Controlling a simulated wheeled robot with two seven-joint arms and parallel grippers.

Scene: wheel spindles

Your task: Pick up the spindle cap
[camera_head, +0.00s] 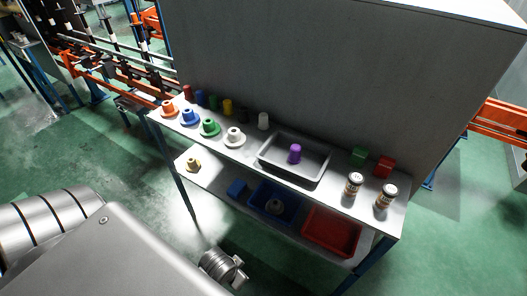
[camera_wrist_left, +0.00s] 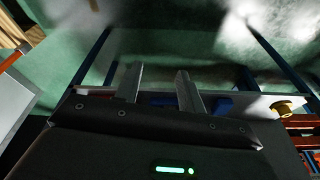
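Several flanged caps stand in a row on the left of the table top in the head view: orange (camera_head: 169,108), blue (camera_head: 189,117), green (camera_head: 209,127) and white (camera_head: 234,137). A purple cap-like piece (camera_head: 295,153) stands in a grey tray (camera_head: 268,161). A yellow flanged piece (camera_head: 193,164) sits on the lower shelf; a yellow piece (camera_wrist_left: 284,108) also shows at the right of the left wrist view. I cannot tell which is the spindle cap. My left gripper (camera_wrist_left: 158,78) has its fingers apart with nothing between them. My right gripper is not seen.
Several coloured cylinders stand behind the caps. Two jars (camera_head: 353,184) and green and red blocks (camera_head: 384,166) are at the right. A blue bin (camera_head: 262,212) and red bin (camera_head: 331,230) are on the lower shelf (camera_head: 216,184). A grey wall (camera_head: 340,80) rises behind.

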